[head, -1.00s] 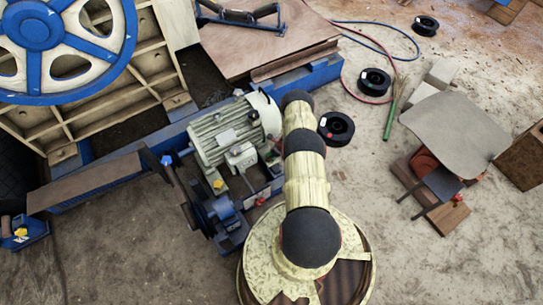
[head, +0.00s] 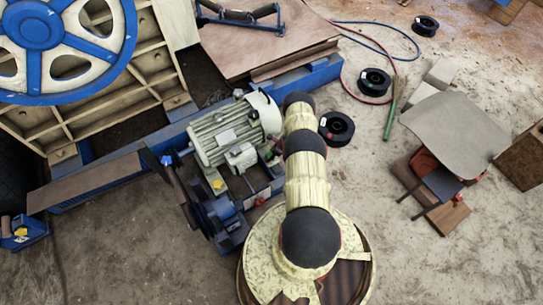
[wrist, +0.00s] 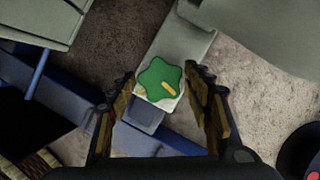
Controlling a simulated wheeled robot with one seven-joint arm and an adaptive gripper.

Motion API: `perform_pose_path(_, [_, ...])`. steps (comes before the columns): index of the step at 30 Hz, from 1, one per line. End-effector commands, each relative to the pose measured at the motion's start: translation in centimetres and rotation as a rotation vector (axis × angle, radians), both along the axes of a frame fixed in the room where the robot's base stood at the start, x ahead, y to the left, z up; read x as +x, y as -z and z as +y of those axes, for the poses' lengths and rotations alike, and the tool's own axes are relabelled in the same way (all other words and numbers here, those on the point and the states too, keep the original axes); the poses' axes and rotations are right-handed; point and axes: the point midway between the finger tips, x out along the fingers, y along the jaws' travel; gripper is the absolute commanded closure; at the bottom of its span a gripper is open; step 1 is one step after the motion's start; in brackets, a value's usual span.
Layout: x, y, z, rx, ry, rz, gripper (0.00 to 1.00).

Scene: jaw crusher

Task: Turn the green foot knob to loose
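The green foot knob (wrist: 158,78) shows in the wrist view as a lobed green knob with a yellow-orange pointer mark. It sits on a pale grey foot plate (wrist: 190,40). The mark points to the lower right in that picture. My gripper (wrist: 161,76) is open, with one finger on the left of the knob and one on the right. Gaps show between the fingers and the knob; I cannot tell how far above it the fingertips are. In the head view my own arm hides the gripper, and I cannot make out the green knob clearly.
The grey-green motor (head: 226,130) stands on a blue frame, with a yellow knob (head: 217,184) and a red knob (head: 260,200) nearby. Black spools (head: 337,128) lie on the floor to the right. A large blue-spoked wheel (head: 40,28) stands at upper left.

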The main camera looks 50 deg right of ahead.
Motion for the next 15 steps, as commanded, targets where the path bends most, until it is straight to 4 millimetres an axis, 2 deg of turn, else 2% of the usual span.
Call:
perform_pose_path(5, [-0.01, -0.01, -0.03, -0.001, 0.000, 0.000, 0.39])
perform_pose_path(15, [-0.06, -0.23, -0.12, -0.001, 0.002, 0.000, 0.39])
